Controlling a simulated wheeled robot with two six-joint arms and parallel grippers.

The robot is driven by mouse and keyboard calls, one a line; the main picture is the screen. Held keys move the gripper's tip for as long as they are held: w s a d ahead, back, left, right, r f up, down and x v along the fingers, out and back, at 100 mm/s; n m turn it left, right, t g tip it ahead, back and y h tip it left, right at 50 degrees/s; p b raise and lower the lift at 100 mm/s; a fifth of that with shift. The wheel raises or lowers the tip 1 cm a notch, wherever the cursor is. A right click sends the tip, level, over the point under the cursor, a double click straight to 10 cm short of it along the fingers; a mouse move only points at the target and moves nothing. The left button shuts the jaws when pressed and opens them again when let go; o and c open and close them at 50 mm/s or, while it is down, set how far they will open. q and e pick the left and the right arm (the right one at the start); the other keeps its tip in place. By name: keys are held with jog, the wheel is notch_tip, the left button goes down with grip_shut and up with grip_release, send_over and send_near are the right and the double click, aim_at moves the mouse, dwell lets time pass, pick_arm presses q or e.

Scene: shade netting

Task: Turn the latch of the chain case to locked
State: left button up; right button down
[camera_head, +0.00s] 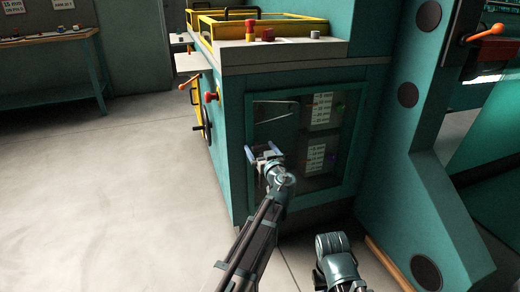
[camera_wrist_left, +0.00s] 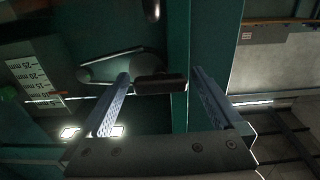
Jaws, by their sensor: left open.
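The chain case (camera_head: 238,150) is the teal cabinet front with a dark window, in the middle of the head view. Its window, with a belt or chain loop (camera_wrist_left: 112,64) behind it, shows in the left wrist view. A dark bar-shaped latch (camera_wrist_left: 161,84) lies across the edge between window and teal frame. My left gripper (camera_head: 263,151) is at the window's left edge, open; in the left wrist view its fingers (camera_wrist_left: 160,76) stand on either side of the latch, with visible gaps. In the head view I cannot make out the latch near the gripper.
Yellow-framed trays (camera_head: 262,27) and small coloured controls (camera_head: 267,35) sit on the ledge above. A handwheel (camera_head: 207,118) and a red knob (camera_head: 210,97) stick out on the cabinet's left side. A teal column (camera_head: 405,190) stands at the right. The floor at left is clear.

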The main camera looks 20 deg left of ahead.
pick_arm(q)
jog(key=shift+c, duration=0.3)
jog(key=c, duration=1.2)
jog(key=shift+c, duration=0.2)
jog(key=shift+m, duration=0.3)
jog(key=m, duration=1.7)
jog(key=shift+m, duration=0.3)
